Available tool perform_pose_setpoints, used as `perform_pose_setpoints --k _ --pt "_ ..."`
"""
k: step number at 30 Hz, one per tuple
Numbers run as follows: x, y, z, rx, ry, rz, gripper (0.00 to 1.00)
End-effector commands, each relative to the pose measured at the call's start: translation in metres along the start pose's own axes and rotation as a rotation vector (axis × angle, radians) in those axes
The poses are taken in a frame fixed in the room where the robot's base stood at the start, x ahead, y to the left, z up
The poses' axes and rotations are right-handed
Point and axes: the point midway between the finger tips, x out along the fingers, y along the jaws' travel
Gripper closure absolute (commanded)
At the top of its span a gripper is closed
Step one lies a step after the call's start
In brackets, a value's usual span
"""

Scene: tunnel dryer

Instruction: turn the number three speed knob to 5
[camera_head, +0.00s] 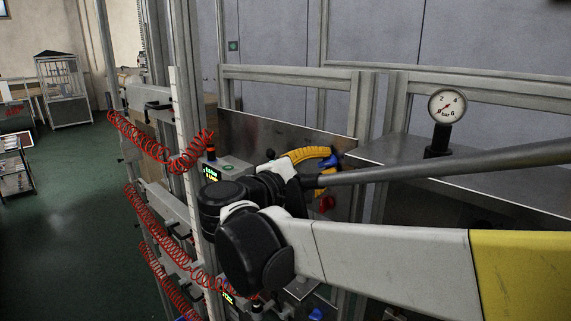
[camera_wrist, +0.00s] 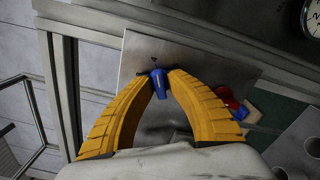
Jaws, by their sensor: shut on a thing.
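My gripper (camera_head: 327,157) has curved yellow fingers and reaches a steel panel (camera_head: 245,134). In the wrist view, my gripper (camera_wrist: 161,77) has its fingertips on either side of a blue knob (camera_wrist: 160,92) and is shut on it. The knob's pointed end faces down in that picture, and a small dark mark shows on the panel above it. The blue knob (camera_head: 331,161) also shows at the fingertips in the head view. No number or scale can be read around it, so I cannot tell its setting.
A red knob or button (camera_head: 327,204) lies below my gripper; red and blue parts (camera_wrist: 227,98) show right of it in the wrist view. A pressure gauge (camera_head: 447,106) stands at the right. Red coiled hoses (camera_head: 146,138) hang at the left. Green floor (camera_head: 70,190) is clear.

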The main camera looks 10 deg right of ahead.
Motion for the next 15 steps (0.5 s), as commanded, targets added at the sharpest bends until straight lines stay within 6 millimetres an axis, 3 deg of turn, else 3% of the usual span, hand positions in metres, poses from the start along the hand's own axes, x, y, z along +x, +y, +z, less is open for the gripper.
perform_pose_setpoints --k 15 --pt "0.0002 -0.0007 -0.0005 0.423 0.0 0.001 1.0"
